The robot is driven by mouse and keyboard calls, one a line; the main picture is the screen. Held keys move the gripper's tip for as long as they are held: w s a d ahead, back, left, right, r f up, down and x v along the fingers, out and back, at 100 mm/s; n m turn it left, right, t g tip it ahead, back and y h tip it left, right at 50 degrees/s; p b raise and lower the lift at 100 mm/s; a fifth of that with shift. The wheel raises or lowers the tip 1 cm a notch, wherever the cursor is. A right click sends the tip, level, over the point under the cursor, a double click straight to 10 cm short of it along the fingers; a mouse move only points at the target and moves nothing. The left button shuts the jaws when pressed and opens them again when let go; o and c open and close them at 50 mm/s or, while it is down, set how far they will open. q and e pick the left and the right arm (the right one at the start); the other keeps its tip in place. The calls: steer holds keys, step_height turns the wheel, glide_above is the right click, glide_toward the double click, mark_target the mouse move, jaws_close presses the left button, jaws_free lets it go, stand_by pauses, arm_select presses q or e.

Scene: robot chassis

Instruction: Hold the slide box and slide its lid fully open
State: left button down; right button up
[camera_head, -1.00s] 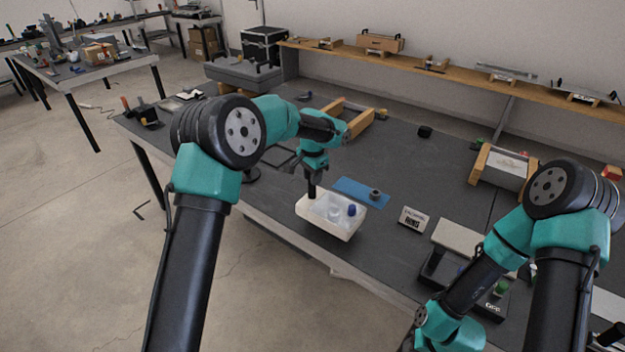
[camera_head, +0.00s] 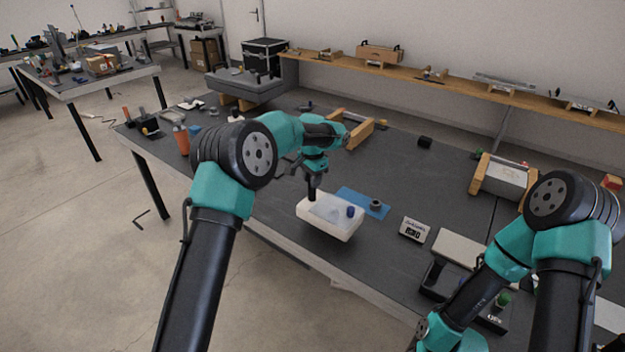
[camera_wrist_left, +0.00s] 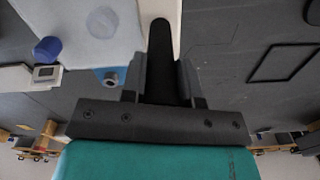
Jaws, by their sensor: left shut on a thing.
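The slide box (camera_head: 340,232) is a white tray-like box near the front edge of the dark workbench in the head view. A pale translucent panel with a blue knob (camera_head: 351,211), seemingly its lid, shows within its top; how far it is open I cannot tell. My left gripper (camera_head: 312,196) points down and is shut on the box's left end. In the left wrist view, the pale box surface (camera_wrist_left: 90,18) and the blue knob (camera_wrist_left: 47,50) lie left of the dark fingers (camera_wrist_left: 162,62). My right arm runs out at the bottom of the head view; its gripper is out of sight.
A blue mat (camera_head: 350,197) with a small grey ring (camera_head: 376,204) lies behind the box. A small display block (camera_head: 413,229), a pale slab (camera_head: 460,246) and a black holder (camera_head: 440,278) stand to the right. The bench centre behind is mostly clear.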

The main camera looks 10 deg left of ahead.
mark_target(312, 192)
arm_select(q)
steer(key=shift+f, duration=2.45)
steer(key=shift+s+f, duration=0.1)
steer(key=shift+f, duration=0.3)
stand_by(1.0)
